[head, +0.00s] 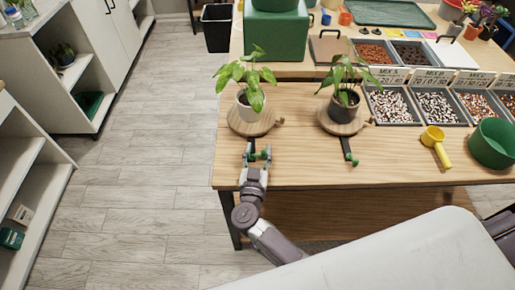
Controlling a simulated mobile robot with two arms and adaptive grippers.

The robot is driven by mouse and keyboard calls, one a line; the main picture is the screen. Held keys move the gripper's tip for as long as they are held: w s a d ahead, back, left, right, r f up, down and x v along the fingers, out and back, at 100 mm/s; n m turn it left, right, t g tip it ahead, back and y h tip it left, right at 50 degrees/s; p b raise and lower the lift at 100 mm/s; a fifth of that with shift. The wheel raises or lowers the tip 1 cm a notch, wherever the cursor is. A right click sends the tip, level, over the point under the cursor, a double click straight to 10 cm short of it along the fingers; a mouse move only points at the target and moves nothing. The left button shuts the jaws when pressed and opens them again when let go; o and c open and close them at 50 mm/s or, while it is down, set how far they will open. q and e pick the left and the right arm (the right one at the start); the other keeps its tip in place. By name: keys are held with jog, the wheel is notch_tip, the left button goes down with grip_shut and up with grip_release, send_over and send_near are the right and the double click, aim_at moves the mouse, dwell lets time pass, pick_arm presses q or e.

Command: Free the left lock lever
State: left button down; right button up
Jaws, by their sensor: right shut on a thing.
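The left lock lever (252,143) is a short dark bar that comes out from under the left round wooden turntable (240,128) toward the table's front edge. My right gripper (257,157) comes up from below at the front edge and is shut on the end of this lever. Its fingers largely hide the lever's end. My left gripper is not in view.
A plant in a dark pot (344,108) stands on the right turntable (333,124). A yellow scoop (434,139), a green bucket (493,144) and bins of pebbles (391,106) are to the right. The tabletop between the right lever and the scoop is clear.

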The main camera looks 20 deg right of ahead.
jog(key=shift+d+f, duration=0.15)
jog(key=shift+f, duration=0.05)
jog(key=o, duration=1.1)
jog(key=shift+d, duration=0.1)
jog(key=shift+c, duration=0.2)
jog(key=shift+s+a, duration=0.15)
jog(key=shift+a, duration=0.05)
jog(key=v, duration=1.1)
jog(key=shift+s, duration=0.35)
